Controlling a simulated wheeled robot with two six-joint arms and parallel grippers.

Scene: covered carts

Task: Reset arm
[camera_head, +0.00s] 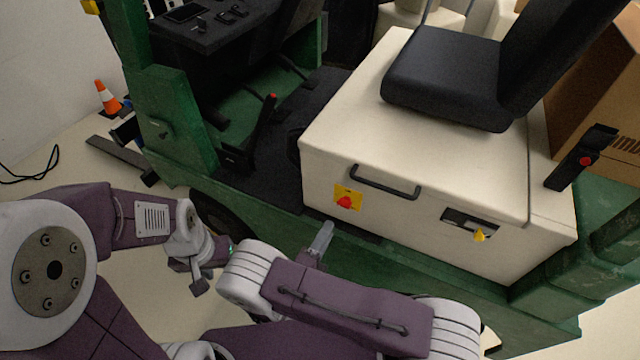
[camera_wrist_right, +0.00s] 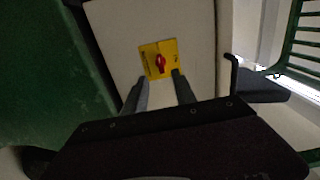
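My right gripper (camera_head: 320,240) is in front of the cream seat box of a green forklift-like vehicle, low beside its side wall. In the right wrist view the gripper's two grey fingers (camera_wrist_right: 160,90) stand apart with nothing between them, so it is open. A red rotary switch on a yellow plate (camera_head: 347,199) is on the box's side wall. It also shows just beyond the fingertips in the right wrist view (camera_wrist_right: 159,62), apart from them as far as I can tell. My left gripper (camera_head: 200,275) is at the lower left, partly hidden by its wrist; its opening is unclear.
A black handle (camera_head: 385,182) sticks out of the cream box (camera_head: 420,170), right of the switch. A yellow key-like tab (camera_head: 479,236) is farther right. The black seat (camera_head: 445,80) is on top. An orange cone (camera_head: 106,97) stands on the floor at the left.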

